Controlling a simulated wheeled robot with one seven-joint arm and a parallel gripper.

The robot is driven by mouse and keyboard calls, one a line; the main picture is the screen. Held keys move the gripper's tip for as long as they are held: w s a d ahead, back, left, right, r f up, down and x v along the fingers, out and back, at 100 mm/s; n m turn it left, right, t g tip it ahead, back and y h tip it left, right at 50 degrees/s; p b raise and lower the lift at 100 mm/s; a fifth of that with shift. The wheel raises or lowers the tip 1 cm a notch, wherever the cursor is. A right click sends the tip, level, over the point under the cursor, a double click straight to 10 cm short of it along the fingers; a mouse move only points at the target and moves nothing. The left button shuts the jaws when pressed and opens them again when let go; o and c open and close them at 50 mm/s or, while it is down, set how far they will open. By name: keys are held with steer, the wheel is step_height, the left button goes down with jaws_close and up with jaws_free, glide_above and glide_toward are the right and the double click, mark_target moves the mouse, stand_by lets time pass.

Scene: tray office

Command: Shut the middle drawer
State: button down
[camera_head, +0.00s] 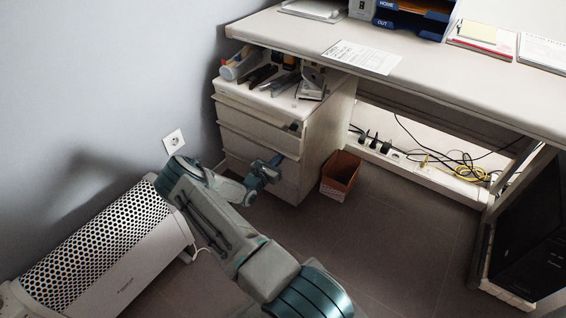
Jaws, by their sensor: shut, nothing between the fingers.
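The white drawer cabinet (328,112) stands under the left end of the desk, with its drawer fronts facing me. The middle drawer (250,131) shows as a pale front below the top drawer (250,102); any gap behind its front is too small to tell. My gripper (277,161) is shut and empty, at the cabinet's front near the lower right part of the drawer fronts. It covers part of the front there, and I cannot tell whether it touches it.
A perforated white heater (105,245) stands left of my arm by the wall. A small brown bin (340,174) stands right of the cabinet. Cables (460,168) lie under the desk (430,75). A black computer (535,235) is far right. Floor (400,240) is clear in the middle.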

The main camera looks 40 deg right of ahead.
steer(key=shift+w+d+r, duration=0.2)
steer(key=shift+d, duration=0.1)
steer(key=p+v, duration=0.4)
steer(key=v, duration=1)
steer(key=shift+s+a, duration=0.25)
steer(key=shift+a, duration=0.05)
